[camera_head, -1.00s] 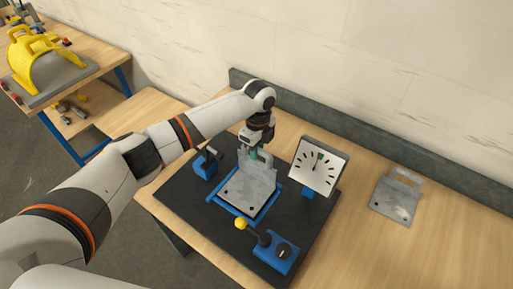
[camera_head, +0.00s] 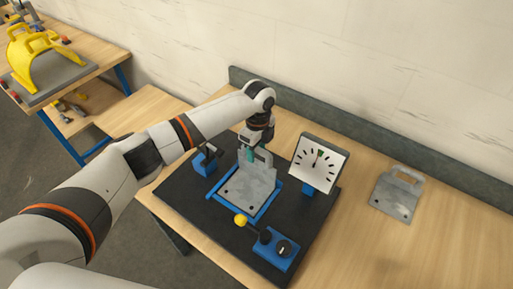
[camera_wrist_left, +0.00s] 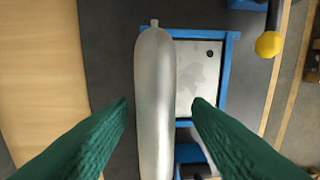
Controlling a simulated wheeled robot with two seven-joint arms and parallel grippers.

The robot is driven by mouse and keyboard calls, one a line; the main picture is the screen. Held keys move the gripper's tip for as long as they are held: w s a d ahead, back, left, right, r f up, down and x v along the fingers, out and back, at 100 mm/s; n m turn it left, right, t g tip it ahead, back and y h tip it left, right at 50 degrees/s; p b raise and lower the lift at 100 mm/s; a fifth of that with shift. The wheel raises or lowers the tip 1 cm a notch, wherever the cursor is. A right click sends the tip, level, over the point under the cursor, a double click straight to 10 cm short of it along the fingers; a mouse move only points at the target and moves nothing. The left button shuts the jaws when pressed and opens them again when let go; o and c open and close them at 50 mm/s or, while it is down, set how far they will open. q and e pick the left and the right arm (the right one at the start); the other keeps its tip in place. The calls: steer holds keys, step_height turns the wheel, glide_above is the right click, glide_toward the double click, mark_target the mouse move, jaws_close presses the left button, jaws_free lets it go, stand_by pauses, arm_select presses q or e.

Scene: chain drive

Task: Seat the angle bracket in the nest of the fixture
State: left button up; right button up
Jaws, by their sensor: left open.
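The grey metal angle bracket (camera_head: 247,190) has its flat plate within the blue nest frame (camera_head: 212,195) of the fixture, and its flange with a handle stands upright at the back. In the left wrist view the plate (camera_wrist_left: 198,75) lies inside the blue rails (camera_wrist_left: 230,75); whether it is fully down is hard to tell. My left gripper (camera_head: 252,155) is open at the top of the flange. Its green fingers (camera_wrist_left: 160,100) stand on either side of the flange, with a gap on both sides. My right gripper is not in view.
The black fixture base (camera_head: 180,200) carries a dial gauge (camera_head: 319,163), a blue block with a yellow-knobbed lever (camera_head: 241,221) in front, and a small blue clamp (camera_head: 205,163) at left. A second grey bracket (camera_head: 396,195) lies on the table at right, with free room around it.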

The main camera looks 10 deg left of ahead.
arm_select(q)
steer(key=shift+r, duration=0.2)
step_height(320, 180, up, 12)
steer(key=b, duration=0.4)
steer(key=shift+w+f+b, duration=0.15)
steer(key=shift+w+b, duration=0.1)
steer(key=shift+b, duration=0.1)
steer(key=shift+d, duration=0.1)
